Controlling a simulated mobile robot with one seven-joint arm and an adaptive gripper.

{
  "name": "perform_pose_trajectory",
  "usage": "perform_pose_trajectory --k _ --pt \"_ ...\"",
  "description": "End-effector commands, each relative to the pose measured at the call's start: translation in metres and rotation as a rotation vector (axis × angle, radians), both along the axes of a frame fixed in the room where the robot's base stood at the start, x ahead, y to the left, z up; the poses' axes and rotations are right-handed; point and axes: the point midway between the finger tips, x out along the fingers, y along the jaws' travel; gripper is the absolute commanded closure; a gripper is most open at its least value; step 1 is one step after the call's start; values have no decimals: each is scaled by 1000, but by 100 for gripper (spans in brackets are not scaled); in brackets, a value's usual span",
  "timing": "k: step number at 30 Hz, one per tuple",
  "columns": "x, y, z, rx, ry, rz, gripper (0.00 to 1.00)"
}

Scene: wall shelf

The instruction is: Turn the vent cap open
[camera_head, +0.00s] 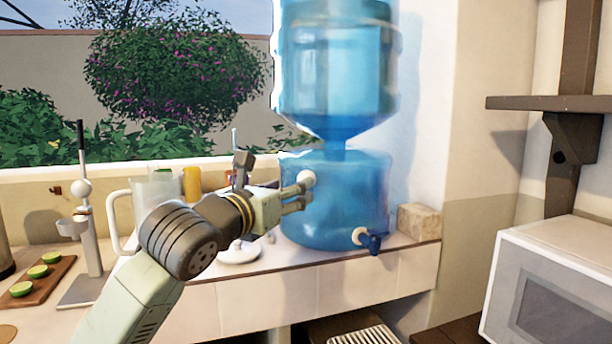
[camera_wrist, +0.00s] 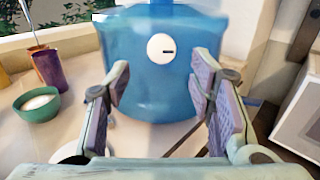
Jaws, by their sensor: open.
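The vent cap (camera_head: 306,179) is a small round white knob on the side of the blue water dispenser (camera_head: 345,215). In the wrist view the vent cap (camera_wrist: 160,47) faces me with a short dark horizontal mark right of its centre. My gripper (camera_head: 303,192) is in front of the dispenser beside the cap. In the wrist view its two fingers (camera_wrist: 163,88) are apart, with nothing between them, and the cap shows beyond them, between their tips. I cannot tell from the head view how far the fingertips are from the cap.
A tap (camera_head: 368,239) with a blue lever sticks out low on the dispenser. A white lid (camera_head: 239,252) lies on the counter below my gripper. A glass jug (camera_head: 150,190) stands left. A green bowl (camera_wrist: 38,103) and a cup (camera_wrist: 50,68) stand left in the wrist view.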

Motion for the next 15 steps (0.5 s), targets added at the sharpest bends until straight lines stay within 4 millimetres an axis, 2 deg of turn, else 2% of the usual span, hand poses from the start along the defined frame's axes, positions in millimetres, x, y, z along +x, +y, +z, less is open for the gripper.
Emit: perform_pose_trajectory --k 3,7,15 --pt "21 -12 4 -1 2 -3 51" --pt "39 -20 3 -2 1 -3 51" --pt "54 -28 1 0 -1 -2 51"
